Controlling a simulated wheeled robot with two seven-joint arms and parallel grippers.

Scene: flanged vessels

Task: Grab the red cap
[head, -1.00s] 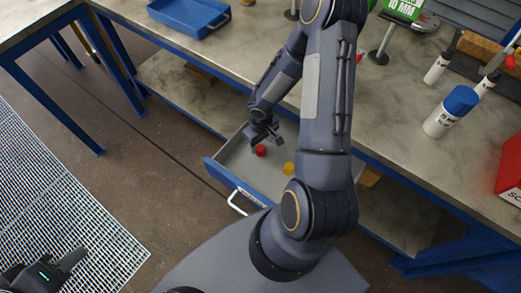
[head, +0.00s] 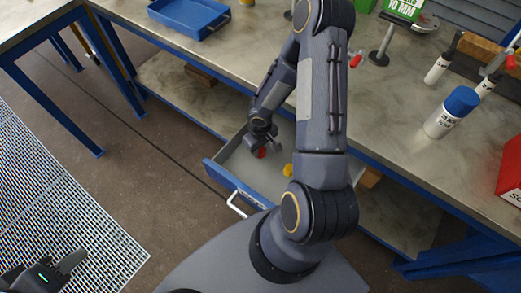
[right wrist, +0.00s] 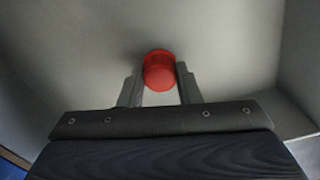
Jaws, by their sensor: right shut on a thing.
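The red cap (head: 261,153) is in the open drawer (head: 228,178) under the workbench, partly hidden by my right gripper in the head view. In the right wrist view the red cap (right wrist: 159,71) sits between the two fingertips. My right gripper (head: 262,146) reaches down into the drawer, and its fingers (right wrist: 160,84) are shut on the cap, one on each side. Whether the cap still touches the drawer floor I cannot tell. My left gripper (head: 72,262) is at the lower left over the floor grating, away from the drawer; its fingertips are not clear.
A yellow cap (head: 288,170) lies in the drawer to the right of the red one. The drawer walls stand close around my right gripper. A blue tray (head: 190,15), white bottles (head: 451,112) and a red box (head: 511,170) stand on the workbench.

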